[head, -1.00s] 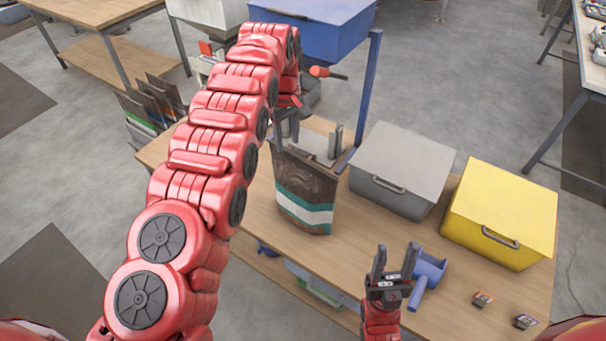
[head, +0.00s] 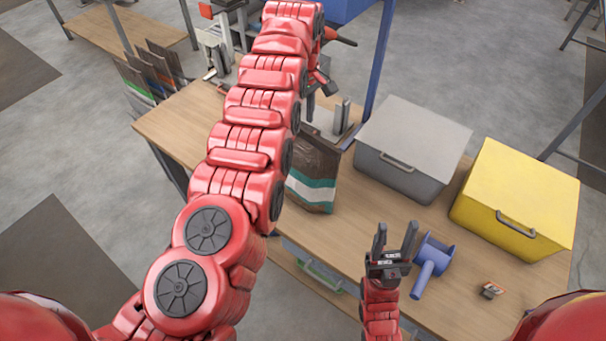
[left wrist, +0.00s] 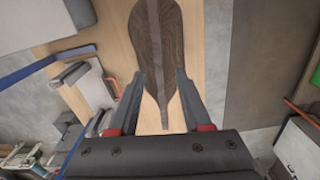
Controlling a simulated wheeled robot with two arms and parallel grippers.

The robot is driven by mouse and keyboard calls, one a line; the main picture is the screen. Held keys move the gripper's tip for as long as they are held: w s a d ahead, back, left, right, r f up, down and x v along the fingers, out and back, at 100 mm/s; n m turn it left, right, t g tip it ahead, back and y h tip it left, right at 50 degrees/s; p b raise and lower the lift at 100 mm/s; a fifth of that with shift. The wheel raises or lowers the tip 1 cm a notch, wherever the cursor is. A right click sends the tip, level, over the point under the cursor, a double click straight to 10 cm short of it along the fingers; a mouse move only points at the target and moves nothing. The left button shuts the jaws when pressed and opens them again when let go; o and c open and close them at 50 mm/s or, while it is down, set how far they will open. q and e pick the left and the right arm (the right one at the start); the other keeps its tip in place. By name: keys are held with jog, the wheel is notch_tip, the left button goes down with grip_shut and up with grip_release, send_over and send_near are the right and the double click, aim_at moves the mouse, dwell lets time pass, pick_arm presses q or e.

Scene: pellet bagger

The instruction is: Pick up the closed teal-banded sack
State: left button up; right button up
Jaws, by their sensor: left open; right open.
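The teal-banded sack (head: 313,178), dark brown with a teal and white band, stands upright on the wooden table in the head view. My left arm hides its upper left part. In the left wrist view the sack (left wrist: 157,38) is seen from above as a long dark shape tapering to a narrow end. My left gripper (head: 318,88) is above the sack, partly hidden behind its own arm. In the left wrist view its fingers (left wrist: 160,75) are open, one on either side of the sack's narrow end. My right gripper (head: 396,236) is open and empty over the table's front.
A grey lidded box (head: 412,140) and a yellow box (head: 520,195) stand right of the sack. A blue scoop (head: 432,262) lies beside my right gripper. A blue post (head: 379,60) rises behind the sack. More sacks (head: 150,75) stand at the back left.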

aim_at(303, 136)
pick_arm(q)
jog(key=shift+a+f, duration=0.1)
jog(key=shift+f, duration=0.3)
jog(key=shift+f+p, duration=0.2)
jog(key=shift+p, duration=0.35)
notch_tip(303, 136, down, 4)
jog(key=shift+r+p, duration=0.1)
jog(key=shift+p, duration=1.1)
jog(key=shift+w+f, duration=0.1)
jog(key=shift+f, duration=0.45)
grip_shut()
